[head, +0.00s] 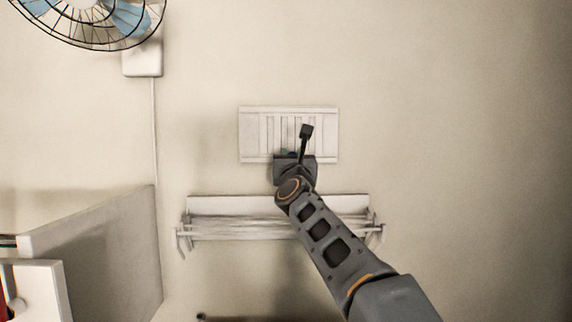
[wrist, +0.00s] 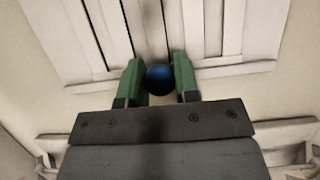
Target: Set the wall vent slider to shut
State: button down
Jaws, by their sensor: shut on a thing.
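The white wall vent (head: 248,135) is a flat rectangular panel with upright slats, in the middle of the head view. In the wrist view the vent (wrist: 75,50) fills the top, with dark gaps between some slats. A round blue knob (wrist: 159,80) sits between the green fingers of my gripper (wrist: 158,70) near the vent's lower edge. My gripper is shut on this knob. In the head view my gripper (head: 291,155) is at the vent's lower edge, and my wrist covers part of the slats and most of the knob.
A white wall rack (head: 220,205) with rails is mounted just below the vent, behind my arm. A fan (head: 95,20) with a wire cage hangs at the upper left. A pale partition (head: 100,250) stands at the lower left. The wall right of the vent is bare.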

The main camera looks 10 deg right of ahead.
jog(key=shift+d, duration=0.2)
jog(key=c, duration=1.3)
grip_release()
jog(key=o, duration=0.4)
jog(key=shift+s+d, duration=0.1)
jog(key=shift+d, duration=0.1)
jog(key=shift+o, duration=0.2)
jog(key=shift+a, duration=0.1)
jog(key=shift+s+f, duration=0.2)
jog(key=shift+s, duration=0.1)
jog(key=b+v, duration=0.5)
jog(key=v, duration=0.8)
jog(key=shift+a, duration=0.1)
